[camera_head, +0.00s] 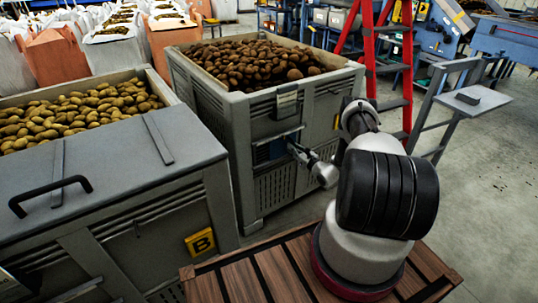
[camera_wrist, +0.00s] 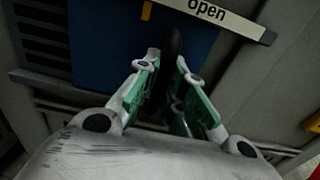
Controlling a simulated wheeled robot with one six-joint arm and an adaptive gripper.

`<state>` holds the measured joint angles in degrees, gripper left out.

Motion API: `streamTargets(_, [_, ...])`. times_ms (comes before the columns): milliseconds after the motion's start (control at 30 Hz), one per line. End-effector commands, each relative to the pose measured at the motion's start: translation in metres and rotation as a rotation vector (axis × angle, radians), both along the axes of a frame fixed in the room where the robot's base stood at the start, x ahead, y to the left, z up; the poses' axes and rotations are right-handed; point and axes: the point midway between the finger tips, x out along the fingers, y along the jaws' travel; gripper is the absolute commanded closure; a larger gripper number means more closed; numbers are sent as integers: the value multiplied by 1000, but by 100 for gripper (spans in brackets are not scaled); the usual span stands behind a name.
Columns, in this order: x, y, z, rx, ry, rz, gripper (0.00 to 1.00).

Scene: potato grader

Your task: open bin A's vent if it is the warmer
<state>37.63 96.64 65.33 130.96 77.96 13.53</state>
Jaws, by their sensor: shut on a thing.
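A grey bin of brown potatoes (camera_head: 241,130) stands at the centre in the head view; no letter shows on it. My gripper (camera_head: 296,148) reaches its front beside a blue panel (camera_head: 262,154). In the wrist view, my gripper (camera_wrist: 174,68) is shut on a dark upright handle (camera_wrist: 175,42) in front of the blue panel (camera_wrist: 105,40). A pale strip reading "open" (camera_wrist: 225,18) lies above and to the right. Bin B (camera_head: 112,245), with its yellow "B" plate (camera_head: 200,242), stands at the left. No temperature reading is legible.
Bin B's grey lid (camera_head: 105,172) carries a black handle (camera_head: 50,195). A red stepladder (camera_head: 408,60) and a grey stand (camera_head: 470,103) are behind my arm. A wooden slatted platform (camera_head: 255,280) lies under my arm. The floor at the right is clear.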

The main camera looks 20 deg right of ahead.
Motion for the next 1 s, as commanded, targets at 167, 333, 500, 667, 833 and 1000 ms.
streamTargets(167, [2, -15, 0, -1, -1, -2, 100])
streamTargets(333, [4, -28, 0, -1, -2, -3, 100])
streamTargets(500, [7, -41, 0, -1, -1, -2, 100])
streamTargets(667, [9, -51, 0, -1, -1, -2, 100])
streamTargets(833, [9, -56, 0, 0, 0, -1, 100])
streamTargets(1000, [9, -56, 0, 0, 0, -1, 100])
